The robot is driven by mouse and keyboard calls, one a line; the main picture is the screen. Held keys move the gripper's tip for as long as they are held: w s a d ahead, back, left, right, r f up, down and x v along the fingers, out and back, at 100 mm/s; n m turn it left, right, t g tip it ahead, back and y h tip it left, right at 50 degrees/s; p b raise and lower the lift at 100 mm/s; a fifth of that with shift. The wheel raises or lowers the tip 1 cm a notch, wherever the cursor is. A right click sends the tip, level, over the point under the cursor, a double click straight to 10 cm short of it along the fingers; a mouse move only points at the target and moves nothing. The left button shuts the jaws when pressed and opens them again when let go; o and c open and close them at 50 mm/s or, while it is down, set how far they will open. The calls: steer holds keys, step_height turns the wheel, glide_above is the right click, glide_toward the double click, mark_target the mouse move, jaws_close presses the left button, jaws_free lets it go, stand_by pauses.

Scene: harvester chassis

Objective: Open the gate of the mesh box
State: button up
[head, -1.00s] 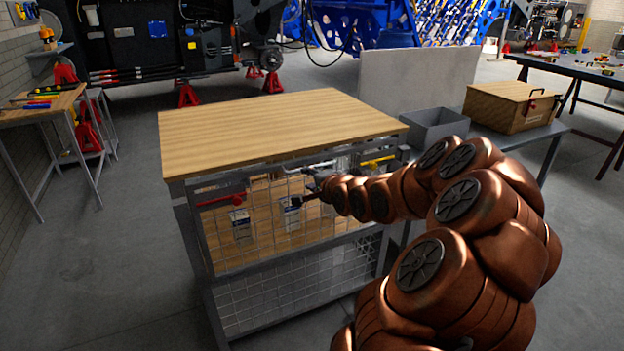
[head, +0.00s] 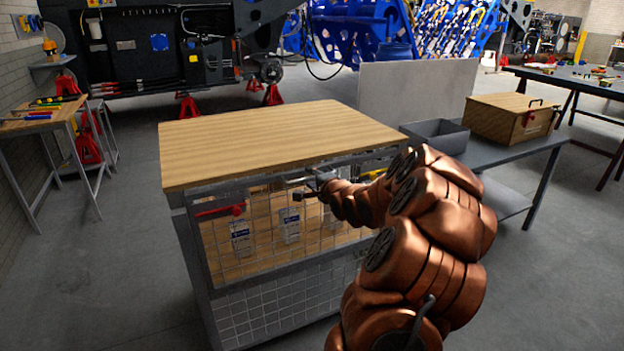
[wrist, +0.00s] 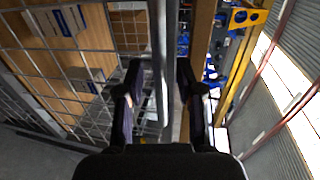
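The mesh box is a grey frame with a wooden top (head: 270,135) in the head view. Its upper front is a wire mesh gate (head: 265,235), which looks upright and closed. I cannot tell whether either finger touches the bar. My arm hides the right part of the gate.
Behind the mesh are a red-handled tool (head: 220,210) and white-and-blue labelled packs (head: 289,225). To the right, a grey bench holds an open grey bin (head: 435,134) and a wooden case (head: 510,117).

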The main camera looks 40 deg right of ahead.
steer(key=shift+w, duration=0.15)
jaws_close()
stand_by(0.7)
